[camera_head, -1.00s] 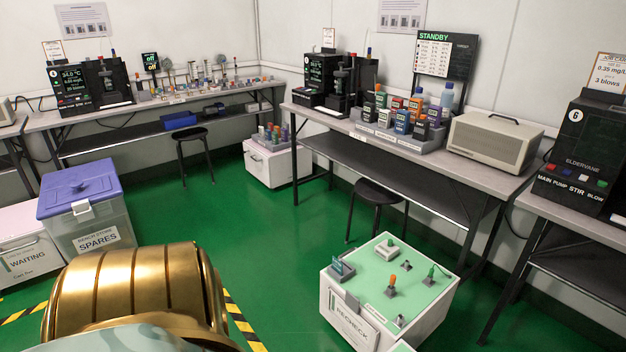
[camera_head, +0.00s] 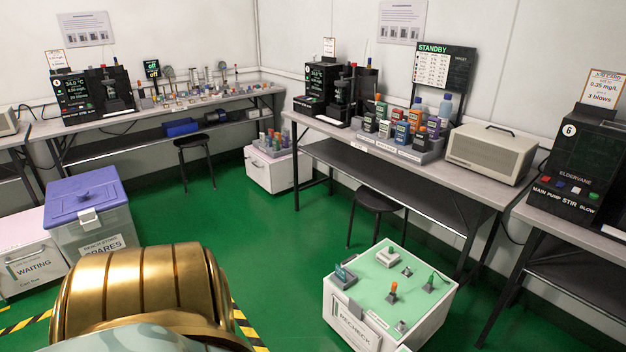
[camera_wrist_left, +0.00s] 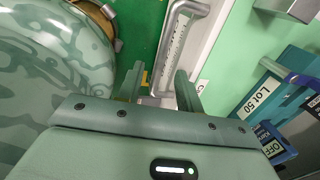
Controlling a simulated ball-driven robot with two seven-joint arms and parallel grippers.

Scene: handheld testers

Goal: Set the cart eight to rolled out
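No cart with a readable number eight shows. In the left wrist view, a silver bar handle (camera_wrist_left: 174,45) stands out from a white front panel (camera_wrist_left: 207,50) with a label strip, mostly cut off. My left gripper (camera_wrist_left: 160,88) is open, its two fingers apart on either side of the handle's near end; I cannot tell whether they touch it. In the head view my left gripper is out of sight and only a gold and pale green part of my arm shows at bottom left. My right gripper is in neither view.
A white RECHECK cart (camera_head: 352,322) with a green top stands at front right. A SPARES box (camera_head: 88,240) and a WAITING cart (camera_head: 28,268) stand at left. Stools (camera_head: 375,200) stand by the benches. Green floor (camera_head: 240,225) is clear in the middle. Blue testers (camera_wrist_left: 262,95) sit right of the handle.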

